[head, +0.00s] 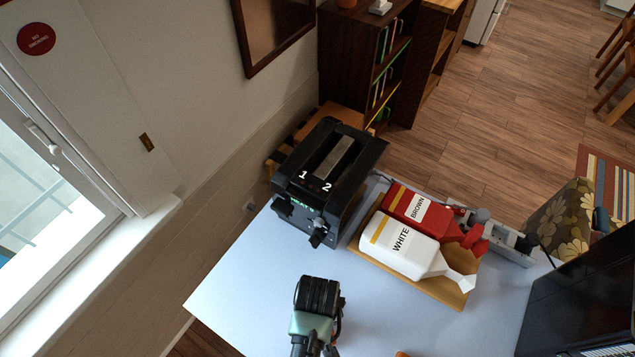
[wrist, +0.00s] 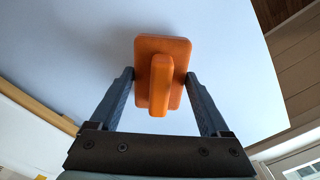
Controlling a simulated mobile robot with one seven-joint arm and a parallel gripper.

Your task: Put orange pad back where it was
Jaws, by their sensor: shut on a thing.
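The orange pad (wrist: 143,52) is a rounded block with a raised upright grip, seen in the wrist view. My gripper (wrist: 160,76) has one finger on each side of it and is shut on it. Pale table surface lies behind the pad; I cannot tell whether the pad touches it. In the head view, the end of my arm is over the pale table (head: 240,290) at the lower middle, with the fingers and the held pad hidden beneath it. A small orange bit (head: 402,354) shows at the bottom edge, too cut off to identify.
A black two-slot machine (head: 312,205) marked 1 and 2 stands at the table's back. Right of it, a white bottle (head: 390,245) and a red bottle (head: 410,205) lie on a wooden tray (head: 452,292). A dark piano-like object (head: 585,300) stands at right. The table's left corner is clear.

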